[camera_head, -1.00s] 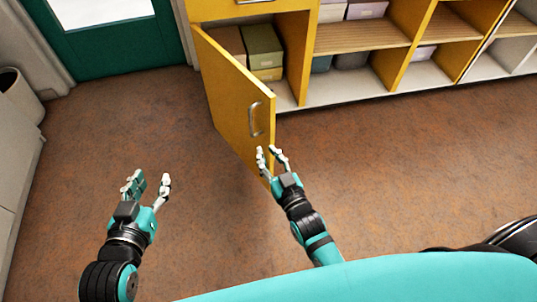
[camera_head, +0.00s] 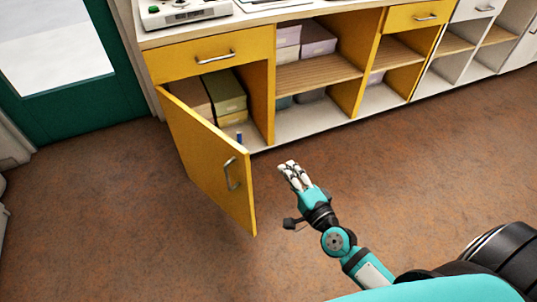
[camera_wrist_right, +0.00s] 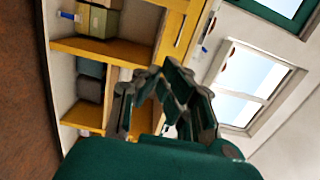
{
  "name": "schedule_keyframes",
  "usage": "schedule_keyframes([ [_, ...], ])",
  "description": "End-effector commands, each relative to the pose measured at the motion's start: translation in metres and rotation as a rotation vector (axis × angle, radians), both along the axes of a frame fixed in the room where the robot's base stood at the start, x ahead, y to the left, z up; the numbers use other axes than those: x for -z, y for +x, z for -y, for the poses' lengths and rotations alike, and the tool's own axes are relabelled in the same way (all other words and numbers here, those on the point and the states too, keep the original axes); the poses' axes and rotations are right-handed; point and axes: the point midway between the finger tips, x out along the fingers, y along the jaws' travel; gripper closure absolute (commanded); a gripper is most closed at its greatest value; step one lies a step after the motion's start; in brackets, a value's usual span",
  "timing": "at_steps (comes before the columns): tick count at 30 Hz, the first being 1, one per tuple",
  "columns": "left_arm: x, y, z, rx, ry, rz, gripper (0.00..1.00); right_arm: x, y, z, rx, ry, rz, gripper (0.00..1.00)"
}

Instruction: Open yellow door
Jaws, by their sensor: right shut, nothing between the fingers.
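The yellow door (camera_head: 208,160) stands swung open from the yellow cabinet, angled out over the floor. Its silver handle (camera_head: 231,174) is on the outer face near the free edge. My right gripper (camera_head: 291,171) is to the right of the door's free edge, apart from it and from the handle. It is shut and empty. In the right wrist view my right gripper's fingers (camera_wrist_right: 165,84) are in front of the cabinet shelves, which appear sideways. My left gripper is not in view.
Inside the open compartment are a green box (camera_head: 224,92) and a small blue object (camera_head: 239,138). Open shelves (camera_head: 318,72) with bins run to the right. A yellow drawer (camera_head: 210,57) is above the compartment. Brown floor (camera_head: 110,220) is clear around the door.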

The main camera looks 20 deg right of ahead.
Motion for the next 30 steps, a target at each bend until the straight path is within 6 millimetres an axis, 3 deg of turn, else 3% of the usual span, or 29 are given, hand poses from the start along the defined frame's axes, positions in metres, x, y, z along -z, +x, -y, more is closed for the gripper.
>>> schedule_keyframes([
  [5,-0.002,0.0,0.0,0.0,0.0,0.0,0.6,-0.001,0.024,-0.002,0.003,0.004,0.004,1.0],
  [16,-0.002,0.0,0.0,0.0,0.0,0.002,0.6,-0.001,0.101,-0.012,0.002,0.0,0.003,1.0],
  [21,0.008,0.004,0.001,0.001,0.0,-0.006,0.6,0.001,0.085,-0.036,0.0,0.003,-0.002,1.0],
  [30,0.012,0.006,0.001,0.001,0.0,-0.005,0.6,0.001,0.079,-0.047,0.001,-0.002,0.0,1.0],
])
